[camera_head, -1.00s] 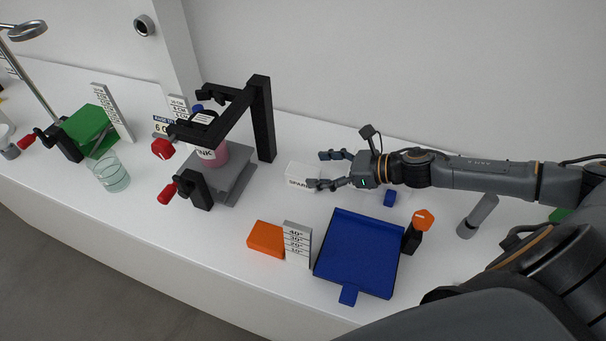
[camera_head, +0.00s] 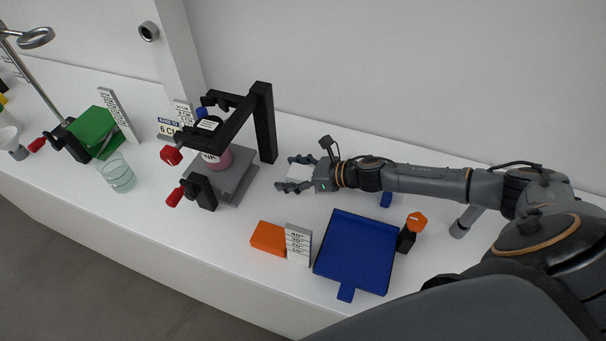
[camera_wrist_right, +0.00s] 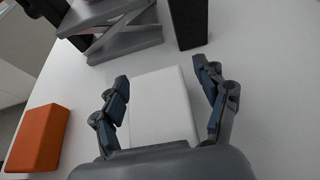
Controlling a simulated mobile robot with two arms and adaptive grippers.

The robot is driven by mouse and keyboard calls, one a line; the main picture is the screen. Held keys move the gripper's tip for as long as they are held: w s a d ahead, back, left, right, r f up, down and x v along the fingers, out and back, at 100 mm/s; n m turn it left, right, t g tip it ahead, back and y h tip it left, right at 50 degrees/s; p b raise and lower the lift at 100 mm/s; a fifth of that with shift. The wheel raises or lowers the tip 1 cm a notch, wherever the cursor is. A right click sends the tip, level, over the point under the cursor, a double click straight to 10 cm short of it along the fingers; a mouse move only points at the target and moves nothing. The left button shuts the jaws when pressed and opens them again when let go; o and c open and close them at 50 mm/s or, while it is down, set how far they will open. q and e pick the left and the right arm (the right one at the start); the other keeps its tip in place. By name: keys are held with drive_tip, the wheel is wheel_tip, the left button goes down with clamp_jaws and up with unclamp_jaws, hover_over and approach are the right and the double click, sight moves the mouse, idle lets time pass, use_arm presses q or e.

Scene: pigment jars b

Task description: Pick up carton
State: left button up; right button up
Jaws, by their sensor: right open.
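The white carton (camera_wrist_right: 160,108) lies on the white table. In the right wrist view it sits between the two fingers of my right gripper (camera_wrist_right: 164,92), which is open, with a gap on both sides. In the head view my right gripper (camera_head: 290,180) covers most of the carton (camera_head: 302,172), leaving only a small white part showing. My left gripper is not in view.
A grey lift platform (camera_head: 236,178) with a black frame (camera_head: 265,125) and a pink jar (camera_head: 219,158) stands left of the gripper. A glass beaker (camera_head: 118,175) stands farther left.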

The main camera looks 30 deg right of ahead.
drive_tip(key=c, duration=1.2)
drive_tip(key=shift+o, duration=0.2)
